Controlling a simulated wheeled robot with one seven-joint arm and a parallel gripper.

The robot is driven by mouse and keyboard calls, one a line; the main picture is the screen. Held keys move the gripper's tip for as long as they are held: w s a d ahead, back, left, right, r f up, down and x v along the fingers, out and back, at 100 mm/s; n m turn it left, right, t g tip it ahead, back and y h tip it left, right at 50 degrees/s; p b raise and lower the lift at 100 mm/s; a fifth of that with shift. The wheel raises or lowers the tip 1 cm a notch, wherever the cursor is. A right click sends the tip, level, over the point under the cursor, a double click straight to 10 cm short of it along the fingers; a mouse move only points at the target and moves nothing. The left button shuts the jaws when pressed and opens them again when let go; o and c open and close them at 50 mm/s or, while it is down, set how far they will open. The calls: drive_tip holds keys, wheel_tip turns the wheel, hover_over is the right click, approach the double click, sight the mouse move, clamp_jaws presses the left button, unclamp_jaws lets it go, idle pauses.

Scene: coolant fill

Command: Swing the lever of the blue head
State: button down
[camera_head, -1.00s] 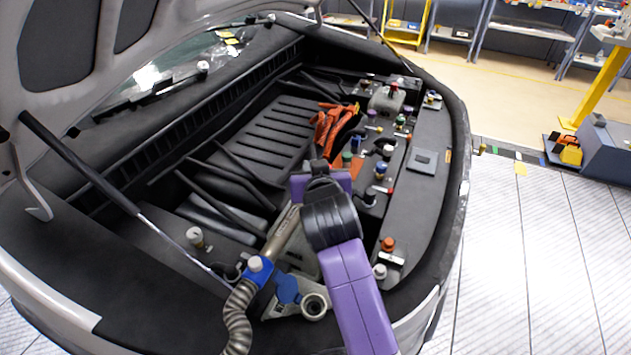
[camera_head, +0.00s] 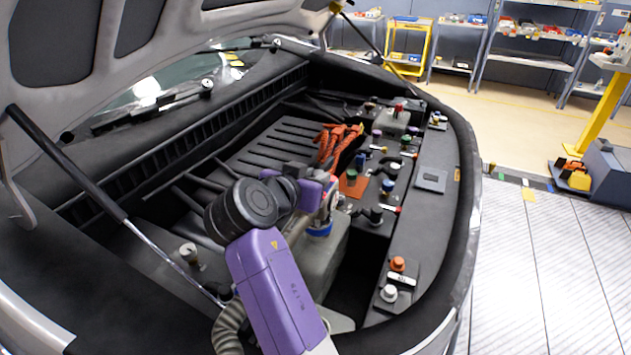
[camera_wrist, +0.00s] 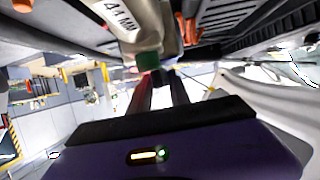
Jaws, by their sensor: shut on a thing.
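A blue head (camera_head: 320,229) sits upright at the top of a grey tank in the middle of the engine bay in the head view. Its silver and red upper part is half hidden by my wrist. My gripper (camera_head: 326,203) is at this upper part, just above the blue band. In the wrist view, my gripper (camera_wrist: 158,78) has its fingers together, with what I take to be the lever between them; the grip itself is hard to make out. A grey metal body (camera_wrist: 130,25) with printed lettering and a green end (camera_wrist: 148,62) is right beyond the fingertips.
A ribbed grey hose (camera_head: 227,330) runs behind my arm at the front. Coloured caps and fittings line the right, including an orange cap (camera_head: 398,263) and red-orange cables (camera_head: 335,143). The raised hood and its strut (camera_head: 65,165) bound the left.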

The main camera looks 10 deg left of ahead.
drive_tip(key=shift+f, duration=0.15)
drive_tip(key=c, duration=1.2)
unclamp_jaws()
drive_tip(key=shift+b+v, duration=0.5)
drive_tip(key=shift+v, duration=3.45)
drive_tip(key=shift+s, duration=0.1)
